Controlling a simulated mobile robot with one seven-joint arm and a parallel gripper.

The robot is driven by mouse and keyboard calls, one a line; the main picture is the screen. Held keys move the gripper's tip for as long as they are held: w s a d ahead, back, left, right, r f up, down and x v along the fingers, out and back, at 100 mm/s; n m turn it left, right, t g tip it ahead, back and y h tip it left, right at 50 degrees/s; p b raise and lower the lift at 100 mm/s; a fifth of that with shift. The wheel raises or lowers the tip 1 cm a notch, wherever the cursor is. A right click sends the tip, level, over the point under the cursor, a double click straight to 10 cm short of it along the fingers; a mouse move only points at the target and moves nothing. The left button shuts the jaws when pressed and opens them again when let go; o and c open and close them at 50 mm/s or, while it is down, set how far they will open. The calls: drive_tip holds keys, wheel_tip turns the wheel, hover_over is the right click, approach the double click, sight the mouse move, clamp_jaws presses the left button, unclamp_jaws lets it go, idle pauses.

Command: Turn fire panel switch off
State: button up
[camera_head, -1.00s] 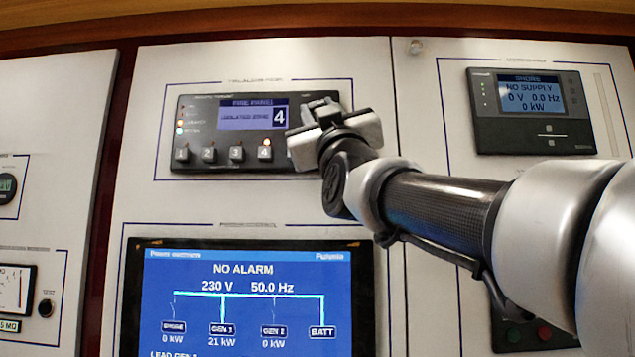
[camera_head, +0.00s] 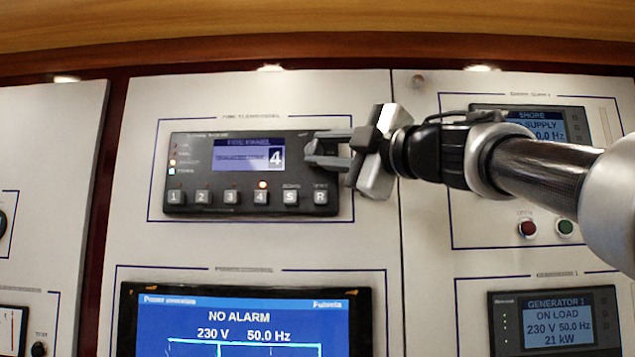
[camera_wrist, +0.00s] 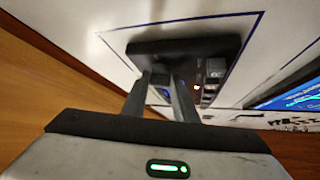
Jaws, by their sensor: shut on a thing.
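The fire panel (camera_head: 195,178) is a dark wall unit with a blue display showing a large 4, several lights at its left and a row of keys marked 1 to 4, S and R. An orange light glows above key 4. My gripper (camera_head: 312,149) reaches in from the right, with its fingers at the panel's upper right. The fingers are closed on the fire panel switch, which they mostly hide, so its setting cannot be read. In the wrist view, both fingers (camera_wrist: 160,92) point at the panel's dark face (camera_wrist: 185,46).
A large power overview screen (camera_head: 245,305) is below. A shore supply panel (camera_head: 545,123) sits behind my arm at the right, with red (camera_head: 527,229) and green (camera_head: 565,228) buttons under it. A Generator 1 panel (camera_head: 555,318) is at lower right. A wooden ledge (camera_head: 300,40) runs above.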

drive_tip(key=shift+r+n+g+h, duration=0.2)
drive_tip(key=shift+n+g+h, duration=0.1)
drive_tip(key=shift+n+g, duration=0.4)
drive_tip(key=shift+r+n+g+h, duration=0.2)
drive_tip(key=shift+n+g+h, duration=0.15)
drive_tip(key=shift+n, duration=0.55)
drive_tip(key=shift+g, duration=0.25)
drive_tip(key=o, duration=1)
drive_tip(key=shift+s+a, duration=0.1)
drive_tip(key=shift+o, duration=0.2)
drive_tip(key=v, duration=1.7)
drive_tip(key=shift+s+d+b, duration=0.2)
drive_tip(key=shift+b, duration=0.2)
